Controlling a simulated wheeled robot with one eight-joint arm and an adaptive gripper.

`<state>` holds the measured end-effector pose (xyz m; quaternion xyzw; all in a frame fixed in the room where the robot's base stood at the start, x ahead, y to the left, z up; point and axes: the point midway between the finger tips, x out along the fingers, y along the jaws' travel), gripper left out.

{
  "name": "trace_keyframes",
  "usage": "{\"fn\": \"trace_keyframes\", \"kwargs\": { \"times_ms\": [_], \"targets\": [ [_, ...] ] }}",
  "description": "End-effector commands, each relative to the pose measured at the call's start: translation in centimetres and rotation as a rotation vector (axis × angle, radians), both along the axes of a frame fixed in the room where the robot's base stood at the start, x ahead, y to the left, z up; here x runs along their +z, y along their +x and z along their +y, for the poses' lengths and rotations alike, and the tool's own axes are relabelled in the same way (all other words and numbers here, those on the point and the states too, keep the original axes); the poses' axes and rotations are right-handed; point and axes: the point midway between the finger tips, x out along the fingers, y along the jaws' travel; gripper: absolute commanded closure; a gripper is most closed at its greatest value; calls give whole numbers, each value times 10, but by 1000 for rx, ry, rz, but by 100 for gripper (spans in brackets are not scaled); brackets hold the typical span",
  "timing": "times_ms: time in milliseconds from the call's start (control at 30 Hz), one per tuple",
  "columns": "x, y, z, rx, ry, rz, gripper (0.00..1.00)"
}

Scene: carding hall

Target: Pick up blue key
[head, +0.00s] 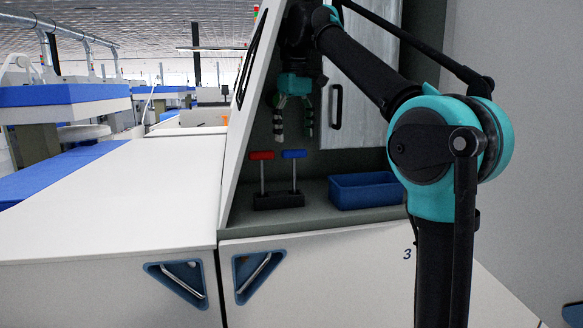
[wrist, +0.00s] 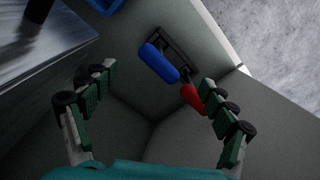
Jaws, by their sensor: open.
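The blue key (head: 294,155) is a T-shaped tool with a blue handle, standing upright in a black holder (head: 279,200) on the shelf of the recess. In the wrist view the blue handle (wrist: 158,63) shows ahead of the jaws, between the lines of the two fingers. A red key (head: 262,156) stands just left of it in the head view; its handle (wrist: 193,97) shows near the right finger in the wrist view. My gripper (head: 293,138) is open and empty, pointing down above the keys and apart from them in the head view.
A blue bin (head: 365,190) stands on the shelf to the right of the holder. A slanted white panel edge (head: 247,100) bounds the recess at left. A door with a black handle (head: 336,107) is behind. A white top (head: 110,205) at left is clear.

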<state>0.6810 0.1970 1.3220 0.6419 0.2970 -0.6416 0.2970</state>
Motion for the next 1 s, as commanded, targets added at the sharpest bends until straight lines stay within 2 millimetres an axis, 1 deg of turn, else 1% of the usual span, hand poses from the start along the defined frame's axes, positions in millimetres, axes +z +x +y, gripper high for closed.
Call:
{"fn": "trace_keyframes", "kwargs": {
  "times_ms": [267, 500, 633, 733, 933, 967, 1000],
  "targets": [
    [-21, -1, 0, 2, -1, 1, 15],
    [-55, -1, 0, 2, -1, 1, 15],
    [-69, -1, 0, 2, -1, 1, 15],
    [-73, -1, 0, 2, -1, 1, 15],
    [-74, -1, 0, 2, -1, 1, 15],
    [-74, -1, 0, 2, -1, 1, 18],
    [-74, -1, 0, 2, -1, 1, 23]
  ]
}}
